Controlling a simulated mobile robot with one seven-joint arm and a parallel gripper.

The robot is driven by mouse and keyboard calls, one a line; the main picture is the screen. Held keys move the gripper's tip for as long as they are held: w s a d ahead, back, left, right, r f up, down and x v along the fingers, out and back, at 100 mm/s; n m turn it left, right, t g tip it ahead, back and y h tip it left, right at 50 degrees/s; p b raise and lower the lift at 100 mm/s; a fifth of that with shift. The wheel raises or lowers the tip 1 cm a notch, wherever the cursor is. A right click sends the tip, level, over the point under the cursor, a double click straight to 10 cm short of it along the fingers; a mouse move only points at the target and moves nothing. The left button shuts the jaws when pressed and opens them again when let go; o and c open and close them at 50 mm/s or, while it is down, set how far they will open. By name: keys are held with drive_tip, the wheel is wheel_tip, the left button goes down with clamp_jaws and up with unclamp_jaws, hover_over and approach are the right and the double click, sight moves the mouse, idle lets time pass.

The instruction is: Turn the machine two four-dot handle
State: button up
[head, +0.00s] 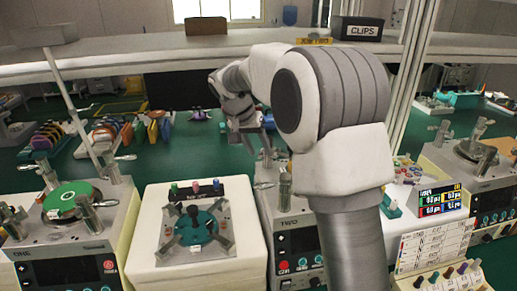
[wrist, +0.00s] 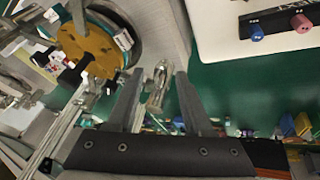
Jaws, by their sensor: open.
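Machine two (head: 285,222), labelled TWO, stands in the middle of the head view, largely hidden behind my arm. Metal posts with lever handles (head: 285,186) show at its left side. In the wrist view, a gold disc (wrist: 88,42) with clamps, apparently machine two's, is at upper left. A silver metal handle (wrist: 157,84) shows between the fingers of my open gripper (wrist: 155,74); I cannot tell whether they touch it. My gripper (head: 246,140) also shows at the back of machine two in the head view. I cannot make out any four-dot mark.
Machine one (head: 60,240), with a green disc, stands at left. A white block with a teal fixture (head: 200,235) is between the machines. Another machine (head: 485,180) stands at right. A shelf (head: 120,68) runs above, holding a CLIPS box (head: 357,29).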

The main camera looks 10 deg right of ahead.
clamp_jaws()
idle(0.3)
idle(1.2)
